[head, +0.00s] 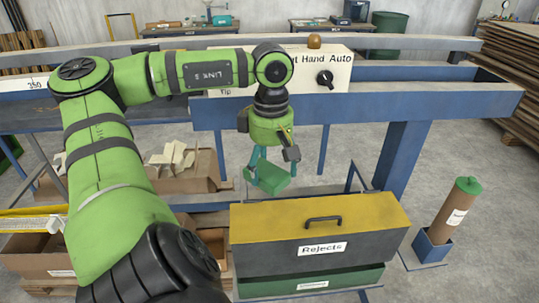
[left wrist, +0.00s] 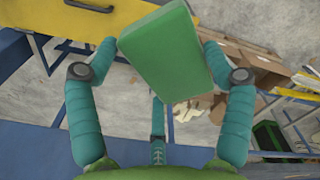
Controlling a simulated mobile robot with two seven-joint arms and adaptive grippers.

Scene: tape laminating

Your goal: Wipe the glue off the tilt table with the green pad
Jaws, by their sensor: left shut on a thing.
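The green pad (head: 274,180) is a block held in the fingers of my left gripper (head: 268,167), which points down in the middle of the head view. It hangs in the air above and behind the Rejects bin, touching no surface that I can see. In the left wrist view the pad (left wrist: 160,50) sits tilted between the teal fingers of my left gripper (left wrist: 160,62). I cannot tell which surface is the tilt table; a blue framed bench (head: 440,107) stands behind the gripper. No glue can be made out. My right gripper is out of view.
The yellow-topped Rejects bin (head: 270,222) stands in front, below the gripper. A control panel (head: 300,72) marked Hand and Auto sits on the bench. A brown tube with a green cap (head: 455,212) stands at right. Cardboard boxes (head: 192,181) lie at left.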

